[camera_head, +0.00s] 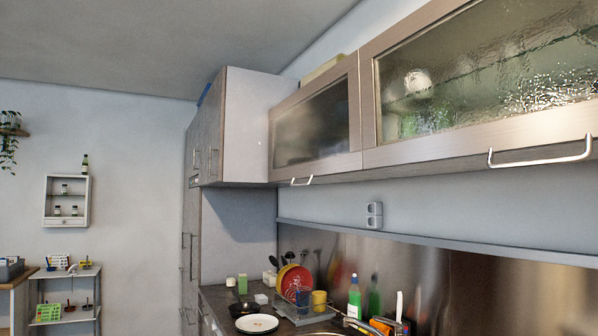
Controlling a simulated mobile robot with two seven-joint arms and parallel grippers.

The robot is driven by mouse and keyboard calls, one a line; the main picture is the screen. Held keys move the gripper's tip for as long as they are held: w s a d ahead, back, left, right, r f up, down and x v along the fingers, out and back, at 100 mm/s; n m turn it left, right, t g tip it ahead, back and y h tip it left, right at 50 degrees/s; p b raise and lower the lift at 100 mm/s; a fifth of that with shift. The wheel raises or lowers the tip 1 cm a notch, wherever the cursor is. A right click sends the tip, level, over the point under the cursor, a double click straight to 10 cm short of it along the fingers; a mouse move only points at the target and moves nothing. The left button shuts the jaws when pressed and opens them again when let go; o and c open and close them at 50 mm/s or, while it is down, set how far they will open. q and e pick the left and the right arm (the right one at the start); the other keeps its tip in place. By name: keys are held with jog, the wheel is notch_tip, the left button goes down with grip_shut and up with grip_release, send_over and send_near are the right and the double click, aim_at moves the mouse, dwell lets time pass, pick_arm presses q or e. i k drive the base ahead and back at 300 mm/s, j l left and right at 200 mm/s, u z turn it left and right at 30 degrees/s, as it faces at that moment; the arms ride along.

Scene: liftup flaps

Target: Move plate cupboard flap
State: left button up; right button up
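Two wall cupboard flaps with wooden frames and textured glass hang over the counter in the head view. The near flap (400,158) fills the upper right and looks shut, with a silver bar handle (540,158) on its lower edge. Blurred green and white shapes show behind the near glass. I cannot tell which flap is the plate cupboard's. Neither of my grippers is in view.
A tall cabinet (230,235) stands left of the flaps. Below, the counter holds a white plate (257,323), a dish rack (295,297) with colourful plates, and bottles (355,298). A wall socket (374,215) sits under the cupboards. The space before the flaps looks clear.

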aim_at(316, 131)
jog(key=u, duration=0.9)
jog(key=i+j+u, duration=0.1)
jog(key=i+u, duration=0.4)
jog(key=i, duration=3.4)
jog(key=i+z, duration=0.4)
jog(key=i+j+z, duration=0.35)
jog(key=l+z, duration=0.1)
jog(key=z, duration=1.5)
